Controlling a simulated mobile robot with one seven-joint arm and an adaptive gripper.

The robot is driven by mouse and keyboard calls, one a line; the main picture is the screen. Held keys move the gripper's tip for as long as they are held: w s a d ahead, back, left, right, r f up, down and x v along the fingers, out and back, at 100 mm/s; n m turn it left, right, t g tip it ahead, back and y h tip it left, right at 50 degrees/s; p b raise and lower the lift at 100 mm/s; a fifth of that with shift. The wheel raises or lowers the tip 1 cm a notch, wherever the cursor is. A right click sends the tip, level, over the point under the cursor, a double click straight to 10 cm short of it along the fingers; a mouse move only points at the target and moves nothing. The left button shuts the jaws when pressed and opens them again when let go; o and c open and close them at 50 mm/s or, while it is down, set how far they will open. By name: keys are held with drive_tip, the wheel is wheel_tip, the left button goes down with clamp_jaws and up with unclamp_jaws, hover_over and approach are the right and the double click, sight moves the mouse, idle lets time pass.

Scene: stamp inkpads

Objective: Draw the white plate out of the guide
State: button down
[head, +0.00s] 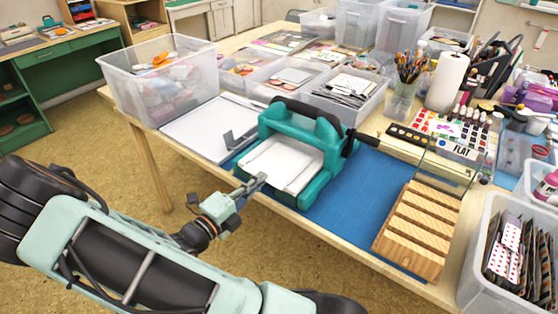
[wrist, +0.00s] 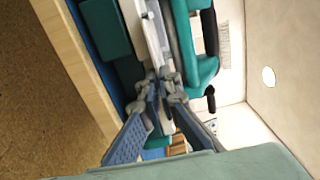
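The white plate (head: 282,165) lies flat in the teal press-like guide (head: 312,130), with its near edge at the guide's front. In the wrist view the plate (wrist: 142,28) is seen nearly edge-on beside the teal guide body (wrist: 203,66). There my gripper's fingertips (wrist: 159,84) come close together with the plate edge between them. The fingertips hide the part of the edge they hold.
The guide stands on a blue mat (head: 352,196) at the table's front edge. A slotted wooden block (head: 418,232) is to the right. A clear bin (head: 163,85) and a white board (head: 205,128) are to the left. Space in front of the table is open.

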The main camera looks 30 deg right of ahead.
drive_tip(key=p+v, duration=0.4)
drive_tip(key=v, duration=1)
drive_tip(key=shift+a, duration=0.2)
idle(1.2)
drive_tip(key=shift+s, duration=0.1)
drive_tip(key=shift+r, duration=0.15)
drive_tip(key=shift+r+p, duration=1.9)
drive_tip(key=shift+p, duration=0.25)
drive_tip(key=shift+r, duration=0.1)
